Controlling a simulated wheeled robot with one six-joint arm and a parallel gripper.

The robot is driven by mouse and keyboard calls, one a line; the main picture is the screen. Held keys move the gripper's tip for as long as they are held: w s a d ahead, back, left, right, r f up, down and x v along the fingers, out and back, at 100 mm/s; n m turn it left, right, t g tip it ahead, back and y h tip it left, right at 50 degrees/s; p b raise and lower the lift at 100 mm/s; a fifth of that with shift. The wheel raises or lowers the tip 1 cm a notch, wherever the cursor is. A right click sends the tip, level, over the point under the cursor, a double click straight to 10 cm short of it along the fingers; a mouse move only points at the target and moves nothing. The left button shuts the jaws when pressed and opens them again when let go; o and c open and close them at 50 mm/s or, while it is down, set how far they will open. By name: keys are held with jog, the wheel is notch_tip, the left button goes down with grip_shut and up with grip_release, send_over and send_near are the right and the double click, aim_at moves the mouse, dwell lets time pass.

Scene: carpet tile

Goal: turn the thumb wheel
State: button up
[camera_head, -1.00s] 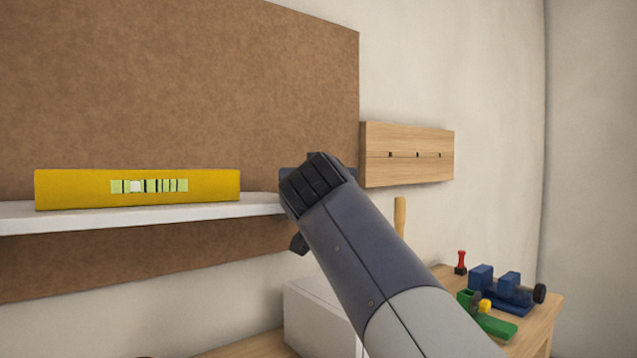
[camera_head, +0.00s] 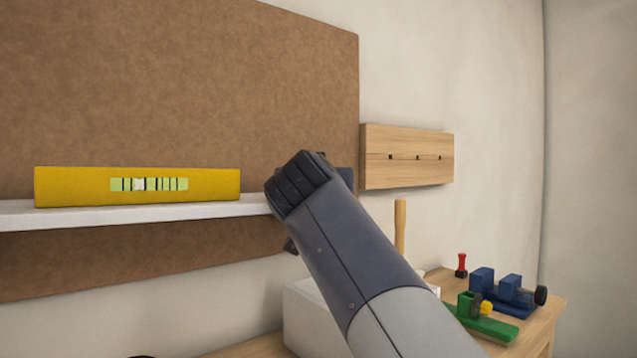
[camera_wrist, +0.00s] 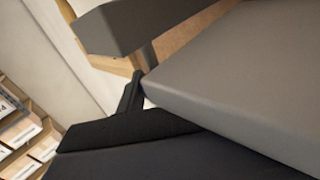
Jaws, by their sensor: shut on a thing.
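A yellow spirit level (camera_head: 75,187) lies on the white shelf (camera_head: 110,217) in front of the brown board. The pale bubble in its green vial (camera_head: 140,184) sits left of the vial's middle. My arm reaches up to the shelf's right end and covers it in the head view. The thumb wheel is hidden in the head view and I cannot make it out in the wrist view. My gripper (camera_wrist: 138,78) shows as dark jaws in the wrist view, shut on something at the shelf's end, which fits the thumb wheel. A grey surface fills that view's right side.
A wooden rail (camera_head: 408,157) is on the wall to the right. Below it, a wooden table (camera_head: 540,327) holds a blue vise-like part (camera_head: 512,290), a green part (camera_head: 490,327) and a small red piece (camera_head: 461,265). A white box (camera_head: 300,310) stands below my arm.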

jog(key=shift+m+h+b, duration=0.35)
jog(key=shift+m+h, duration=0.45)
jog(key=shift+h, duration=0.4)
dwell(1.7)
jog(key=o, duration=0.9)
jog(key=shift+o, duration=0.2)
jog(key=shift+s, duration=0.1)
